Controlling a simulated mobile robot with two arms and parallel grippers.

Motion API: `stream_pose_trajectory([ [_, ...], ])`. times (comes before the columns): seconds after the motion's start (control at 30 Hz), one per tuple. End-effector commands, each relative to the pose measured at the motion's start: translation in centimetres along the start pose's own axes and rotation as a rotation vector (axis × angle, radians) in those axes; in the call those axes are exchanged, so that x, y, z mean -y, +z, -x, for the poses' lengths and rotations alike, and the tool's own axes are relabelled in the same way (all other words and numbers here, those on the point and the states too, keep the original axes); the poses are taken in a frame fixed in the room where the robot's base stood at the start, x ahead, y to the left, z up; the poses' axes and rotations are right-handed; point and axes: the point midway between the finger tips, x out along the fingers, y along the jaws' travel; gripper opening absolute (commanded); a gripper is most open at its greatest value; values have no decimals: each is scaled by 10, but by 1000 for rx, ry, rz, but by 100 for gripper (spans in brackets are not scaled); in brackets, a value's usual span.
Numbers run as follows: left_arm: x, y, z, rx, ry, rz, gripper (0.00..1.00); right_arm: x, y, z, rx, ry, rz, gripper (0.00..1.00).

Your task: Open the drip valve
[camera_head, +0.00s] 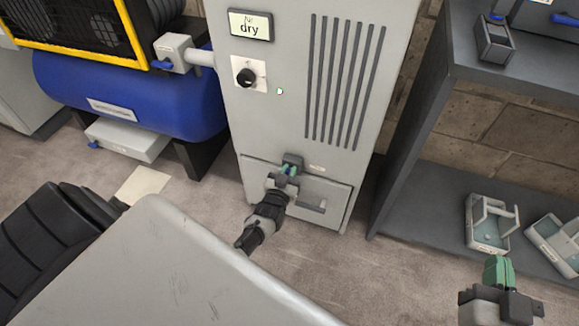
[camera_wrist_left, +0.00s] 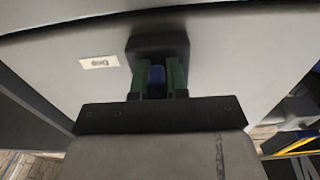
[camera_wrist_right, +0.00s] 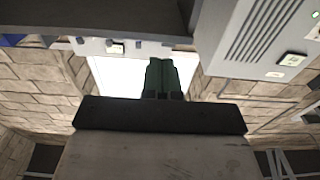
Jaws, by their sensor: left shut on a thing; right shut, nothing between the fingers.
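The drip valve is a dark block (camera_wrist_left: 158,44) with a blue handle (camera_wrist_left: 157,76) on the lower front of the grey cabinet (camera_head: 290,80). A small label (camera_wrist_left: 99,62) sits beside it. My left gripper (camera_head: 289,171) reaches the valve; in the left wrist view its green fingers stand on both sides of the blue handle, shut on it. In the head view the gripper covers most of the handle, so its angle is hard to tell. My right gripper (camera_head: 498,268) is shut and empty at the lower right, away from the cabinet.
The cabinet carries a display reading "dry" (camera_head: 250,25), a black knob (camera_head: 246,77) and a lower drawer with a handle (camera_head: 312,206). A blue tank (camera_head: 130,100) stands to its left. A dark shelf (camera_head: 430,190) with grey-white trays (camera_head: 487,235) stands to its right.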

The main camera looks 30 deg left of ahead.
Motion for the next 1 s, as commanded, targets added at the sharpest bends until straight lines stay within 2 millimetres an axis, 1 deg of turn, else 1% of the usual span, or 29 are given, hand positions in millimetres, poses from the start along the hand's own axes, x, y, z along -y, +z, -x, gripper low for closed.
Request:
stream_pose_trajectory([
  [0.33, 0, 2, 1, 4, 2, -10, 0, 0, 0, 0, 1, 0, 0, 0],
  [0.37, 0, 2, 1, 4, 2, -10, 17, 0, 0, 0, 1, 0, 0, 0],
  [0.5, 0, 2, 1, 3, 2, -9, 39, 0, 0, 0, 1, 0, 0, 0],
  [0.87, 0, 0, 3, 2, 1, -6, 40, 0, -1, 0, 6, 0, 0, 0],
  [1.0, 0, -1, 14, 2, 1, -6, 40, -3, 13, 4, 112, 7, 3, 0],
])
